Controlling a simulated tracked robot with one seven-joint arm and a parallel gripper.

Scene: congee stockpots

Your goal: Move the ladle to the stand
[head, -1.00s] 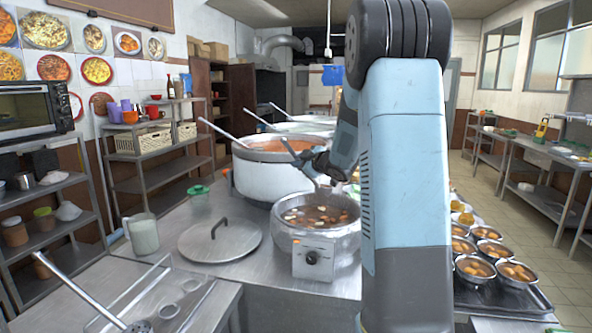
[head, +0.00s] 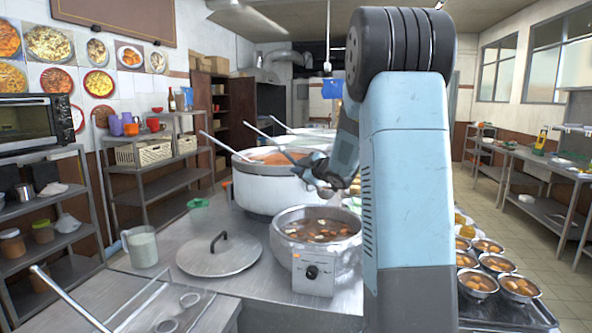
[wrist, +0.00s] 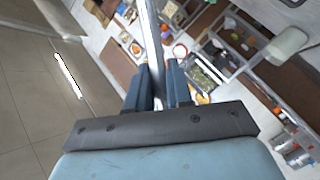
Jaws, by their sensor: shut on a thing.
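My gripper (head: 318,168) is shut on the ladle's metal handle. In the wrist view, the handle (wrist: 151,40) runs up between the two dark blue fingers (wrist: 158,85). In the head view, the ladle's bowl (head: 327,192) seems to hang just above the small soup pot (head: 318,228), apart from the soup; it is small and partly hidden by my arm. A metal frame with round rings (head: 168,325), which may be the stand, is at the front left on the steel counter, cut off by the picture's lower edge.
A large pot (head: 275,190) with ladle handles sticking out stands behind the small pot. A lid (head: 218,258), a glass jug (head: 141,247) and a green cup (head: 198,205) stand on the counter. Bowls (head: 478,283) fill a tray at right. Another long handle (head: 68,298) leans at front left.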

